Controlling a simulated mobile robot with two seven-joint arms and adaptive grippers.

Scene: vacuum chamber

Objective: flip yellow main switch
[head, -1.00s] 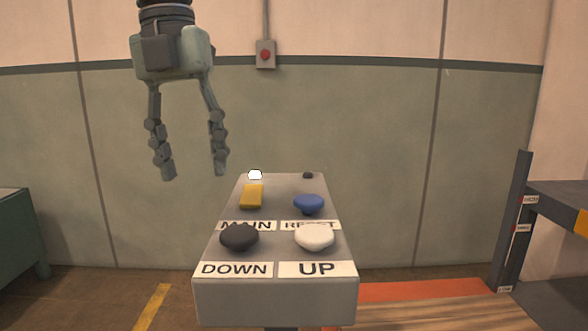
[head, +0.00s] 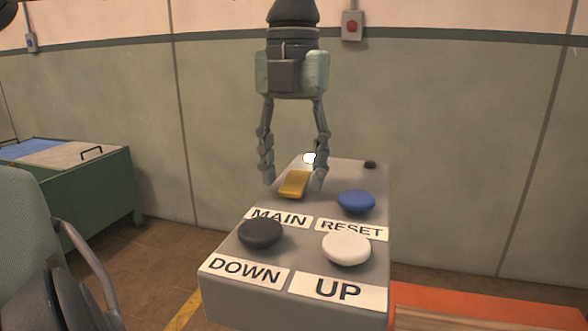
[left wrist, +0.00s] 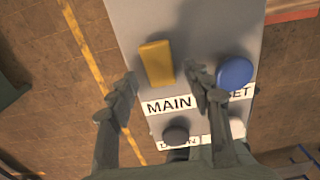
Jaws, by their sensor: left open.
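The yellow main switch (head: 294,184) is a small slab on the grey control box (head: 225,285), behind the MAIN label (head: 278,218). My left gripper (head: 294,185) is open and points down, with its fingers to either side of the switch in the head view. In the left wrist view the yellow switch (left wrist: 157,63) lies ahead of the open fingers of my left gripper (left wrist: 163,87), with nothing between them. I cannot tell if a finger touches the switch. My right gripper is not in view.
A blue RESET button (head: 356,201) is close to the right finger. A black DOWN button (head: 261,233) and a white UP button (head: 346,248) stand in front. A white lamp (head: 309,158) is behind the switch. A green cabinet (head: 100,185) stands at the left.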

